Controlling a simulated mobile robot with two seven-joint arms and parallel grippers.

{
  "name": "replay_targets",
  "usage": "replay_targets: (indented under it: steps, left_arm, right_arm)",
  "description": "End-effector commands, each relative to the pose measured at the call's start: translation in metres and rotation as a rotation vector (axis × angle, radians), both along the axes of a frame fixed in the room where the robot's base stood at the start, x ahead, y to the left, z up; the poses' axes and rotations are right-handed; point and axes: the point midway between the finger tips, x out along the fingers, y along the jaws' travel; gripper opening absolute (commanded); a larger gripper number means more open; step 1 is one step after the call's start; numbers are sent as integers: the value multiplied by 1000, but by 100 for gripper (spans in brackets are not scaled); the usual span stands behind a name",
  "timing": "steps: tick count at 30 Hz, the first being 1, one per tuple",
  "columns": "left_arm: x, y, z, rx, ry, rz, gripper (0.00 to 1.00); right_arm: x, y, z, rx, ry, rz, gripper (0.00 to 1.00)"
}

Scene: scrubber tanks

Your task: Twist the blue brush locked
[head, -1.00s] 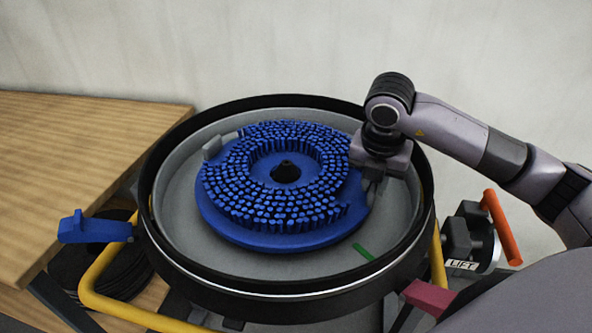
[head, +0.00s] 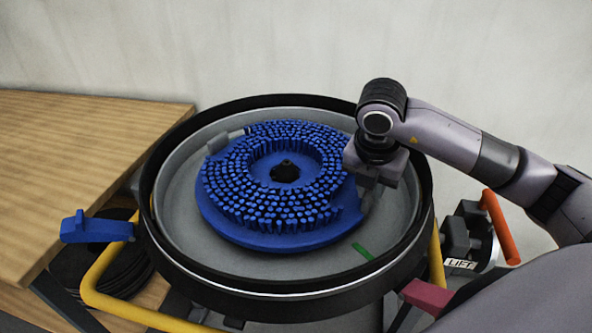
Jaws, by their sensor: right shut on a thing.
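The blue brush (head: 265,238) lies flat, bristles up, inside the round black-rimmed tank (head: 290,287). A dark hub (head: 285,171) shows at its centre. A grey lug (head: 217,142) stands at the brush's far left edge. My right gripper (head: 369,186) points down at the brush's right edge and is shut there, at a gap in the bristles. Its fingertips are partly hidden, and I take what it holds to be the brush's edge. A green mark (head: 363,251) is on the tank floor at the front right, apart from the gripper. My left gripper is not in view.
A wooden table (head: 75,165) stands at the left. A blue lever (head: 97,229) sticks out from the tank's left side. A yellow frame (head: 98,285) runs below.

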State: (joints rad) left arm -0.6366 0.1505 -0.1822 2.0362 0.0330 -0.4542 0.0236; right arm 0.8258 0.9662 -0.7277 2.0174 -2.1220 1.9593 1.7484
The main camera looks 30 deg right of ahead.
Motion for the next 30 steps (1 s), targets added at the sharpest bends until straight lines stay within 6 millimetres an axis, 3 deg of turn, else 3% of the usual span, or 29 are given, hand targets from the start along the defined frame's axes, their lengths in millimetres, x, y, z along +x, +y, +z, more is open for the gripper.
replay_targets:
  steps: [15,30]
  left_arm:
    - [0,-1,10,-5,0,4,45]
    - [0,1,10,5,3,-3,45]
  right_arm:
    - [-10,19,1,2,-2,-107,0]
    - [-11,22,0,4,-1,-123,0]
